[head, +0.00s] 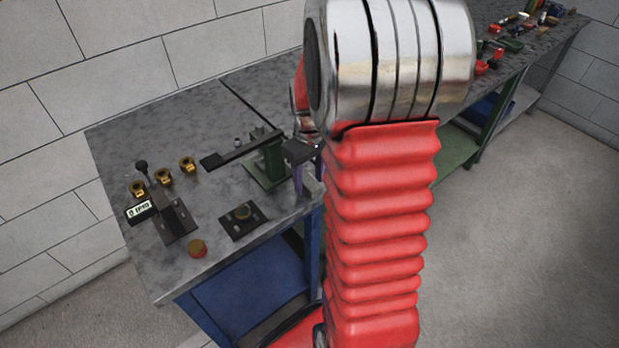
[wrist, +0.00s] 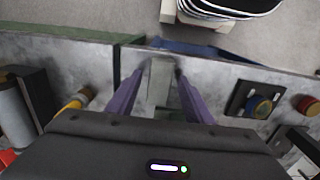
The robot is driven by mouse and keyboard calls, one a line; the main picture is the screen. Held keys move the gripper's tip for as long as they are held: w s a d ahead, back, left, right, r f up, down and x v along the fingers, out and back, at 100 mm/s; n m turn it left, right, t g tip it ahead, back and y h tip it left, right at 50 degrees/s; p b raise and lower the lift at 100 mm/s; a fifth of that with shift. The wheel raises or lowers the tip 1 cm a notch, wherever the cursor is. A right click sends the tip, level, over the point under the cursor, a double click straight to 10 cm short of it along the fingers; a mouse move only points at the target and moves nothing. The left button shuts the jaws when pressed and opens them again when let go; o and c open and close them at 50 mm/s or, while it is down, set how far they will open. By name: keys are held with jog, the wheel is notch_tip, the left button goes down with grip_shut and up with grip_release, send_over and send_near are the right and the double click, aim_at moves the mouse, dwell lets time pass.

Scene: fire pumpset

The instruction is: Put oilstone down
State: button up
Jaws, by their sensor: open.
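A grey-green block, which looks like the oilstone (wrist: 159,82), lies on the bench top near its front edge in the wrist view. My gripper (wrist: 160,88) has its two purple fingers apart on either side of this block, with a visible gap at least on the right. In the head view my gripper (head: 306,172) is over the bench's right front part, partly behind my arm. I cannot make out the block there. Whether the block touches the bench along its whole length is hidden.
A green stand with a dark bar (head: 268,160) is just left of my gripper on the grey bench (head: 215,110). A black plate with a round brass part (head: 242,213), a red-sided cap (head: 197,248) and brass fittings (head: 162,176) stand farther left. The bench's front edge is close.

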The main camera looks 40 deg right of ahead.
aim_at(309, 182)
jog(key=shift+r, duration=0.1)
notch_tip(309, 182, up, 12)
dwell(0.6)
dwell(0.5)
jog(key=s+a+r+t, duration=0.2)
jog(key=s+a, duration=0.4)
jog(key=a, duration=0.5)
jog(key=s+a+r+t, duration=0.3)
jog(key=s+a, duration=0.3)
jog(key=a, duration=0.6)
jog(key=shift+r+t, duration=0.3)
jog(key=shift+r, duration=0.05)
jog(key=shift+d, duration=0.1)
